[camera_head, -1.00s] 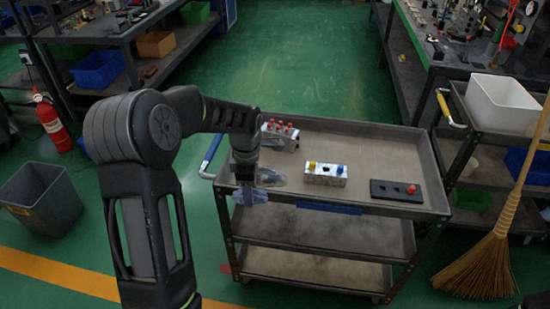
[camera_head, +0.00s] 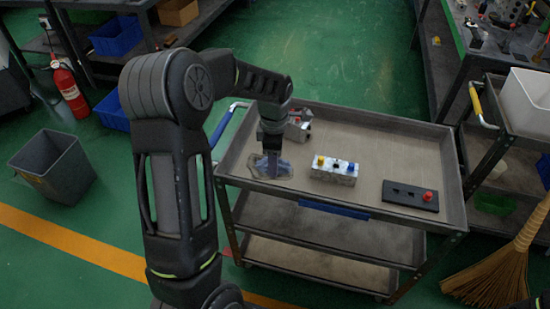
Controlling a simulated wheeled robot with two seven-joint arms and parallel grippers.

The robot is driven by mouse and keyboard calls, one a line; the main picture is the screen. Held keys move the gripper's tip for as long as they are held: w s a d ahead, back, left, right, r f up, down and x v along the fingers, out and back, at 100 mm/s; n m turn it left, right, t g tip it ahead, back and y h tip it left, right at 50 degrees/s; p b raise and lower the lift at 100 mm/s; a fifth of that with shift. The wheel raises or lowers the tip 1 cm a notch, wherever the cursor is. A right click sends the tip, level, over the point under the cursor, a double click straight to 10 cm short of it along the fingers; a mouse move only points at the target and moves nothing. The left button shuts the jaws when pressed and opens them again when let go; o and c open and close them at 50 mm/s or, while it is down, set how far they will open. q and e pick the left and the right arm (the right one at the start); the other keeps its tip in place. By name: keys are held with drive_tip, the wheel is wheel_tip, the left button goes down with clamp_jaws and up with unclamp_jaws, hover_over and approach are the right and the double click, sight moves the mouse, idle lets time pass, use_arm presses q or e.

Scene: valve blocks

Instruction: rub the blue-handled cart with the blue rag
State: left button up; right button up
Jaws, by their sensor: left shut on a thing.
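The blue-handled cart (camera_head: 385,141) stands in front of me, its blue handle (camera_head: 222,127) at the left end. My left gripper (camera_head: 272,168) points down at the cart's left front top-tray area. It is shut on the blue rag (camera_head: 258,167), a crumpled grey-blue cloth spread around the fingertips, which seems to touch the tray. The gripper partly hides the rag and a valve block with red knobs (camera_head: 299,124) behind it. A silver block with yellow and blue knobs (camera_head: 334,171) stands mid-tray. A black plate with a red knob (camera_head: 410,196) lies at right. My right gripper is out of view.
A second cart with a yellow handle (camera_head: 478,104) and white bin (camera_head: 526,104) stands at right, near a broom (camera_head: 504,262). A grey bin (camera_head: 55,165) and fire extinguisher (camera_head: 70,90) are at left. The tray's back middle is clear.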

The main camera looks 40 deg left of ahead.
use_arm(q)
drive_tip(key=b, duration=0.4)
hover_over(274, 184)
drive_tip(key=shift+f, duration=2.9)
drive_tip(key=shift+f+b, duration=0.6)
drive_tip(key=shift+f, duration=0.35)
drive_tip(key=shift+w, duration=0.1)
drive_tip(key=shift+w+a, duration=0.35)
drive_tip(key=shift+w, duration=0.55)
drive_tip(key=shift+w+a, duration=0.3)
drive_tip(key=shift+w, duration=0.6)
drive_tip(key=shift+w, duration=0.1)
drive_tip(key=shift+w+a, duration=0.1)
drive_tip(key=shift+w, duration=0.15)
drive_tip(key=shift+w+a+f+p, duration=0.15)
drive_tip(key=shift+w+a, duration=0.15)
drive_tip(key=shift+w, duration=0.45)
drive_tip(key=shift+w+a+r+p, duration=0.15)
drive_tip(key=shift+w+a, duration=0.1)
drive_tip(key=shift+w, duration=0.5)
drive_tip(key=shift+f, duration=0.1)
drive_tip(key=shift+w, duration=0.1)
